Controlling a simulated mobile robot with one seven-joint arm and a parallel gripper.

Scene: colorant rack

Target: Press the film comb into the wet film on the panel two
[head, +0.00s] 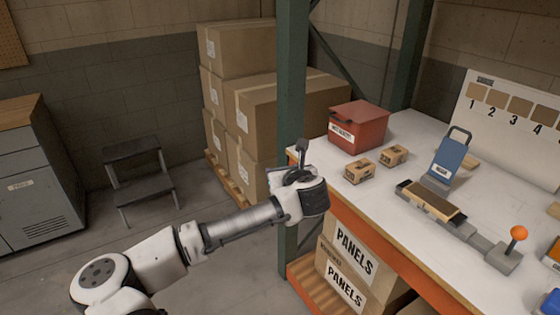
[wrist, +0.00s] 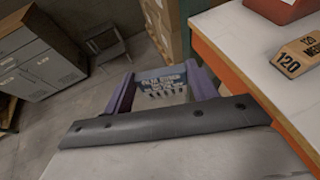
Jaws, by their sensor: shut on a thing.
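My gripper (head: 301,172) is at the bench's left end, out over its edge. In the wrist view its two purple fingers are shut on the film comb (wrist: 165,84), a small dark plate with pale lettering and teeth along its lower edge. A dark upright part of the comb (head: 302,148) shows above my gripper in the head view. A tan panel (head: 434,200) lies on a dark bed on the bench, well right of my gripper and apart from the comb. I cannot tell whether it is panel two or whether its film is wet.
A green post (head: 291,80) rises just behind my gripper.

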